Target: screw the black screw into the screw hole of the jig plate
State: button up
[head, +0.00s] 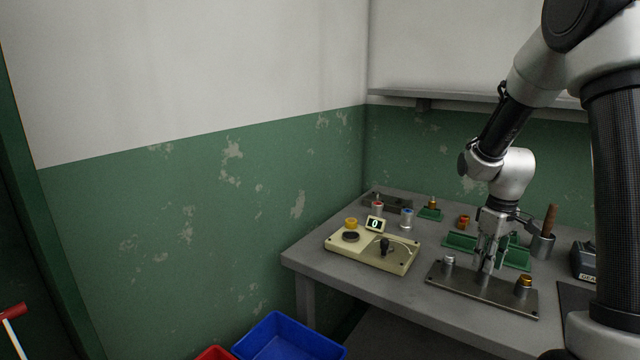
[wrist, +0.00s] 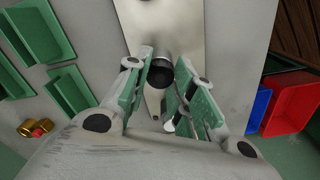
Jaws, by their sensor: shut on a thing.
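The jig plate (head: 460,282) is a flat dark grey plate near the table's front edge. It carries a silver-topped post (head: 448,262) at its left end and a gold-topped one (head: 523,283) at its right end. My gripper (head: 486,268) points down over the plate's middle, between these posts. In the wrist view my gripper (wrist: 166,62) is shut on the black screw (wrist: 158,76), a dark round head between the green finger pads. The plate (wrist: 190,25) lies beneath it. The screw's lower end and the screw hole are hidden, so I cannot tell whether they touch.
A cream device (head: 400,262) with a display reading 0 stands left of the plate. Green trays (head: 462,242) and a cup (head: 542,245) with a wooden handle are behind. A blue bin (head: 285,340) and a red bin (head: 215,353) stand below the table's left side.

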jog(key=m, duration=0.4)
jog(key=shift+m, duration=0.3)
jog(key=shift+m, duration=0.3)
jog(key=m, duration=0.4)
jog(key=shift+m, duration=1.1)
jog(key=o, duration=0.6)
jog(key=shift+o, duration=0.2)
